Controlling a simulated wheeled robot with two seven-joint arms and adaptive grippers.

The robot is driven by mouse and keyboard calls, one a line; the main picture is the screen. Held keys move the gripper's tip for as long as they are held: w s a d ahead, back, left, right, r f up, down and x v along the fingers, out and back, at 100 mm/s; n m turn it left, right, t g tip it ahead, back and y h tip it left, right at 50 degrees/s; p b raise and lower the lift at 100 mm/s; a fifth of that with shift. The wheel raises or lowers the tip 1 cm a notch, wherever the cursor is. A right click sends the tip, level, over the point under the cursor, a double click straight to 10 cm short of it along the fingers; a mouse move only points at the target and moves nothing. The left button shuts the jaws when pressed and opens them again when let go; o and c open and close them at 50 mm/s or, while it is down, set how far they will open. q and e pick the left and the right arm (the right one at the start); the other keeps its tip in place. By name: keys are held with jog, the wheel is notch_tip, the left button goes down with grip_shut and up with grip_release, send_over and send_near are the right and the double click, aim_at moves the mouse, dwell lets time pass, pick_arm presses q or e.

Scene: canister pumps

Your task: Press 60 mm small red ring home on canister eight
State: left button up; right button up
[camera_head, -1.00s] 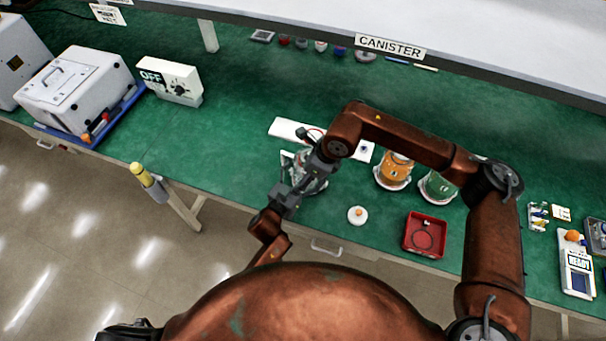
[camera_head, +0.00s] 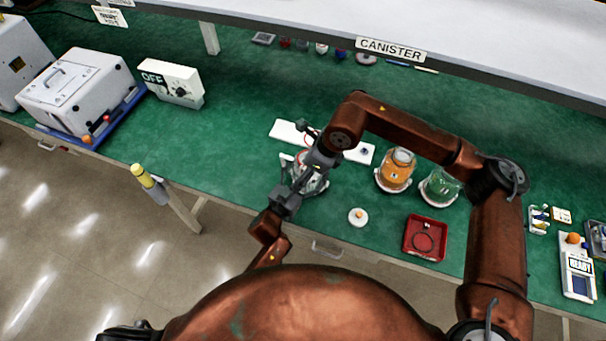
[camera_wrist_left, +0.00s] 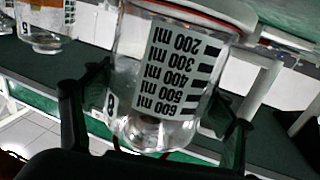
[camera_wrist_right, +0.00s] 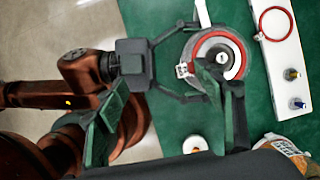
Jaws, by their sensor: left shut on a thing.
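Canister eight (camera_wrist_left: 165,75) is clear, with a millilitre scale and the number 8. It stands at the bench's front edge, mostly hidden by my arms in the head view (camera_head: 311,184). My right gripper (camera_wrist_right: 163,92) is open above, one finger over the mouth, the other out to the left. Another red ring (camera_wrist_right: 291,23) lies on a white board (camera_wrist_right: 270,60).
An orange-filled canister (camera_head: 396,170) and a green-looking canister (camera_head: 440,187) stand to the right. A white disc with an orange centre (camera_head: 358,217) and a red tray (camera_head: 425,253) are in front. An OFF switch box (camera_head: 172,83) is at left.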

jog(key=shift+r, duration=1.8)
jog(key=shift+c, duration=0.4)
jog(key=shift+w+m, duration=0.1)
jog(key=shift+m, duration=0.3)
jog(key=c, duration=0.3)
jog(key=m, duration=0.2)
jog(key=shift+w+r+m+h, duration=0.2)
jog(key=shift+r+m+h, duration=0.05)
jog(key=shift+m+h, duration=0.05)
jog(key=c, duration=0.3)
jog(key=f+m+h, duration=0.1)
jog(key=f+m, duration=0.2)
jog(key=m, duration=0.2)
jog(key=w+f+m, duration=0.1)
jog(key=f+m, duration=0.2)
jog(key=m, duration=0.2)
jog(key=f+m+g+h, duration=0.1)
jog(key=f+m, duration=0.2)
jog(key=m, duration=0.1)
jog(key=shift+w+a+f+m+h, duration=0.1)
jog(key=shift+w+a+m+h, duration=0.1)
jog(key=shift+m+h, duration=0.15)
jog(key=shift+c, duration=0.2)
